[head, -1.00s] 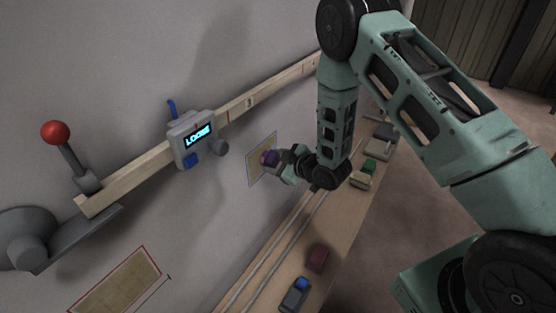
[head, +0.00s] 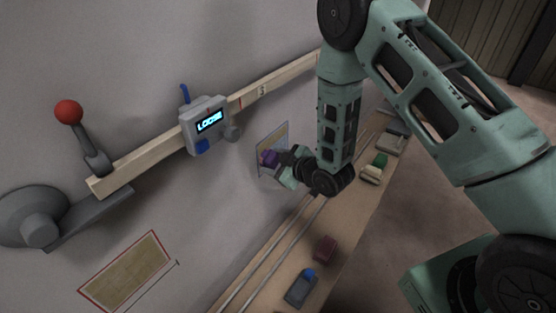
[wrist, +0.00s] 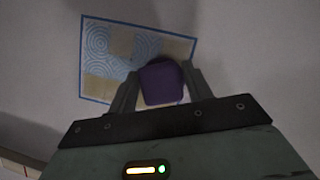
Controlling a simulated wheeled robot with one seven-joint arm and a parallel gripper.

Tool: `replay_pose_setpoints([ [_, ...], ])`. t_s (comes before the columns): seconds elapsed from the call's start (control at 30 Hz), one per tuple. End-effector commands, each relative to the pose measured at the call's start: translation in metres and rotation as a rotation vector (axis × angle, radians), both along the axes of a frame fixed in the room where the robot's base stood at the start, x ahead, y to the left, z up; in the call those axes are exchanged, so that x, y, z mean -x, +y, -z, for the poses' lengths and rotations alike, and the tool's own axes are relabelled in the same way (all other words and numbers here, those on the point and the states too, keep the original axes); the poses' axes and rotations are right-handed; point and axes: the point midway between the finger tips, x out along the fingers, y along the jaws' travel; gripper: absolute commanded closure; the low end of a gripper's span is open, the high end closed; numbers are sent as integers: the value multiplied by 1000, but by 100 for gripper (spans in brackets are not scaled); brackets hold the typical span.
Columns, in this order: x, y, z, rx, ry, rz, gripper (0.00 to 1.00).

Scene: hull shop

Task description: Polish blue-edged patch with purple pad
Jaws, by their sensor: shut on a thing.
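The blue-edged patch (head: 273,136) is on the grey wall, right of the display box. It also shows in the wrist view (wrist: 97,45), with pale blue swirl marks over parts of it and plain tan areas at top middle, upper right and lower left. My gripper (wrist: 160,88) is shut on the purple pad (wrist: 162,82). The pad is over the patch's lower right part and hides it. In the head view the purple pad (head: 268,158) is at the patch's lower part; I cannot tell whether it touches the surface.
A red-edged patch (head: 127,271) is at lower left. A wooden rail (head: 262,88) carries a display box (head: 207,122) reading LOOSE and a red-knobbed lever (head: 68,112). A shelf (head: 262,282) below holds a blue-topped block (head: 300,290), a dark red block (head: 325,248) and a green-topped block (head: 374,168).

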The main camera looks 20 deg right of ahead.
Motion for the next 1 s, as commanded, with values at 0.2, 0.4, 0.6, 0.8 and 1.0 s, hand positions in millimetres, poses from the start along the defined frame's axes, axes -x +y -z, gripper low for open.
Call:
replay_pose_setpoints([
  [0.2, 9, 13, 0, -2, 0, -2, 70],
  [0.4, 16, 22, 0, 0, 1, -1, 70],
  [0.6, 16, 22, -10, -1, -1, 0, 70],
  [0.8, 15, 23, -22, -1, -1, 0, 70],
  [1.0, 11, 18, -22, -1, -3, 1, 70],
])
